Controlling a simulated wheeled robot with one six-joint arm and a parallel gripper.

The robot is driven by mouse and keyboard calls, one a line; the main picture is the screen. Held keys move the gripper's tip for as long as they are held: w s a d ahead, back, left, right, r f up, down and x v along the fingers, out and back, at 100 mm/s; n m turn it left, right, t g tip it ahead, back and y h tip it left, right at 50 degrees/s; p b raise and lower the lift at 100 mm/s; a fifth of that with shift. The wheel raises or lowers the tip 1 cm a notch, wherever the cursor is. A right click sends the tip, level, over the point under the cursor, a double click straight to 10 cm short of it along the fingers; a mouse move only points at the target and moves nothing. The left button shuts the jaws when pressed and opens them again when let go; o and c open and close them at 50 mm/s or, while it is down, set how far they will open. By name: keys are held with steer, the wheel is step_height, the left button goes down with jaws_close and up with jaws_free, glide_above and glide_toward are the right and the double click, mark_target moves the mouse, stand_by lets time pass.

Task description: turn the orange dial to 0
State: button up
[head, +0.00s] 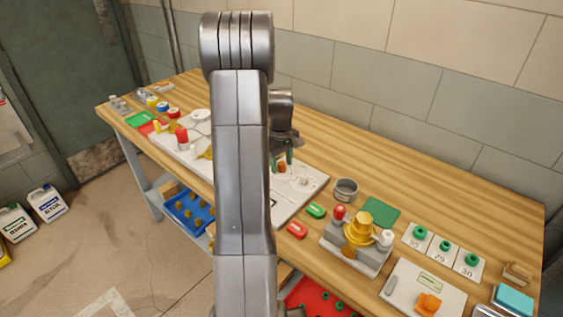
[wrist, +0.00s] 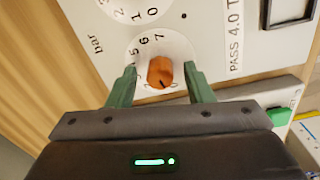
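The orange dial (wrist: 160,73) sits on a white panel in the wrist view, with a printed scale showing 5, 6 and 7 beside it. A dark mark shows on the dial's edge toward my gripper; the figures on that side are too small or hidden to read surely. My gripper (wrist: 162,86) has its two green fingers apart, one on each side of the dial, with gaps to it. In the head view the dial (head: 281,168) is small, just below the fingertips of my gripper (head: 283,160). My arm covers part of the panel there.
A round "bar" scale (head: 303,181) lies beside the dial on the panel. A grey cup (head: 345,189) and a fixture with a yellow valve (head: 361,228) stand right. The bench's back strip is clear.

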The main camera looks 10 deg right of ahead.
mark_target(281, 163)
step_height(281, 163, up, 14)
steer(key=b, duration=0.1)
steer(key=shift+a, duration=0.15)
stand_by(0.3)
steer(key=shift+s+f, duration=0.1)
steer(key=shift+f, duration=0.05)
step_height(281, 163, down, 14)
steer(key=shift+r+p, duration=0.15)
steer(key=shift+p, duration=0.35)
steer(key=shift+r, duration=0.1)
